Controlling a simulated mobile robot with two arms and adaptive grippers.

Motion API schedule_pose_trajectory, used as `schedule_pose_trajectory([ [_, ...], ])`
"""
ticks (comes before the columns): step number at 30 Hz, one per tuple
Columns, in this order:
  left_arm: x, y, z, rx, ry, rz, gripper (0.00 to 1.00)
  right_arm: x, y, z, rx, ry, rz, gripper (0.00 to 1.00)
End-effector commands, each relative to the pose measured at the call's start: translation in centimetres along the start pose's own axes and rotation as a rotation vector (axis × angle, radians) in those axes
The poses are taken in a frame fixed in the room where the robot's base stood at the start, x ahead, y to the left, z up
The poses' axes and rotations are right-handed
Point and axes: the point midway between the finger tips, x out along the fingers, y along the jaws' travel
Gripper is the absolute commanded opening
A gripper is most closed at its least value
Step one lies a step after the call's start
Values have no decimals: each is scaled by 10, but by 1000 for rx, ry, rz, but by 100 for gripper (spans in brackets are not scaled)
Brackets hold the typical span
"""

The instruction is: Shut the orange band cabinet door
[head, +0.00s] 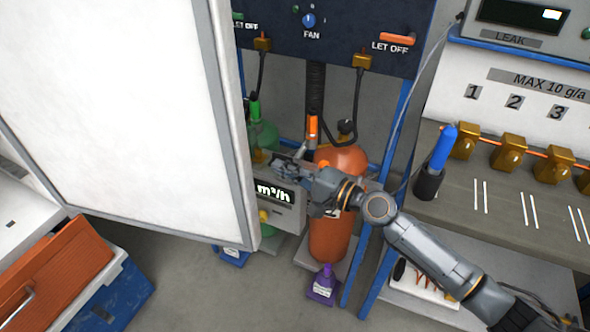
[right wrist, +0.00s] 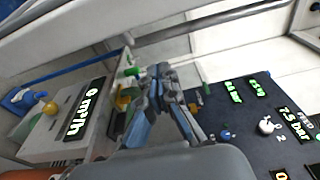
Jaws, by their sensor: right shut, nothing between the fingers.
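A large white cabinet door (head: 115,100) with a grey edge stands open across the left of the head view. No orange band shows on the face I see, so I cannot tell if it is the orange band door. My right gripper (head: 283,162) is shut and empty, to the right of the door's edge, by the grey m³/h meter (head: 285,205). In the right wrist view, its fingers (right wrist: 160,72) are together, with the meter (right wrist: 75,125) to the left. My left gripper is not in view.
An orange gas cylinder (head: 333,235) stands behind my right arm. A purple bottle (head: 324,283) stands low in front of it. Blue rack posts (head: 385,210) and a workbench (head: 500,210) are on the right. An orange-lidded case (head: 60,270) lies at lower left. Some floor (head: 200,300) is bare.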

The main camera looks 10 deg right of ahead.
Motion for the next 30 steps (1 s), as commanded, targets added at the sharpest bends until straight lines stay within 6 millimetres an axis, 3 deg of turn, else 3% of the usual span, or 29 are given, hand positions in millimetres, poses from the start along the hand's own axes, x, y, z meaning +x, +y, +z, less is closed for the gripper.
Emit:
schedule_pose_trajectory([
  [3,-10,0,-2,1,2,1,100,29,-5,0,0,0,-3,0],
  [7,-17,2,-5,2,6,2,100,51,-4,2,1,0,0,0],
  [15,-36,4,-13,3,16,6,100,36,-1,33,-1,2,1,0],
  [30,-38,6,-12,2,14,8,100,34,0,39,-2,4,1,0],
])
